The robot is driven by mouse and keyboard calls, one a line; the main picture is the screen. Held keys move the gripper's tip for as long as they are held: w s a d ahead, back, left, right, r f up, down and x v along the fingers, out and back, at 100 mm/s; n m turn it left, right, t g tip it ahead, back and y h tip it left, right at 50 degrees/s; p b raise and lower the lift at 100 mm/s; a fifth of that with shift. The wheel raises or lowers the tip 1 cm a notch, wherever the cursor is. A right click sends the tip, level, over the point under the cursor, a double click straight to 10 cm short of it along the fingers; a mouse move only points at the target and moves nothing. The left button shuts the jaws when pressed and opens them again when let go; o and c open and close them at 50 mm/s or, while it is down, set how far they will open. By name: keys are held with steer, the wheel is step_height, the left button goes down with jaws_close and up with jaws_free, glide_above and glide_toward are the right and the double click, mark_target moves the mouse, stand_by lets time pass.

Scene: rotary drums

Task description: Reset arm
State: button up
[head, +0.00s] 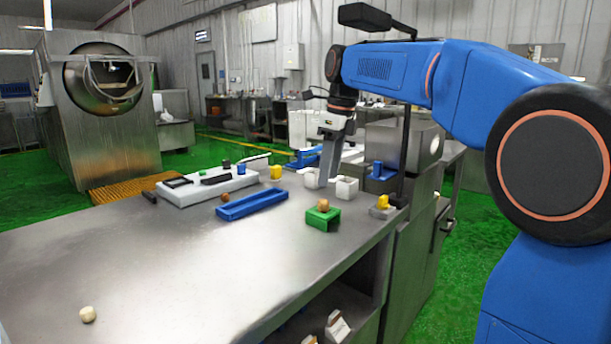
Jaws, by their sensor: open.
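My blue arm reaches in from the right, and its wrist points down over the far right part of the steel table (150,270). My gripper (328,178) hangs above the table's far right end, close to two small white cups (346,188). The jaws are open, and I see nothing held between them. The fingers are seen nearly edge-on, so the gap between them hardly shows. I cannot tell whether a fingertip touches the nearer cup.
A pale ball (88,314) lies front left. The table's front left is mostly clear.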

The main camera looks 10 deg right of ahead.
steer(key=s+d+f+n+t, duration=0.1)
steer(key=s+d+f+n, duration=0.2)
steer(key=s+f+n, duration=0.9)
steer(key=s+d+f+n+t+h, duration=0.1)
steer(key=s+d+f+n+t, duration=0.1)
steer(key=s+f+n, duration=1.1)
steer(key=s+d, duration=0.1)
steer(key=s, duration=0.6)
steer(key=shift+s+f+n+t, duration=0.2)
steer(key=shift+s+n+t, duration=0.1)
steer(key=shift+n, duration=0.1)
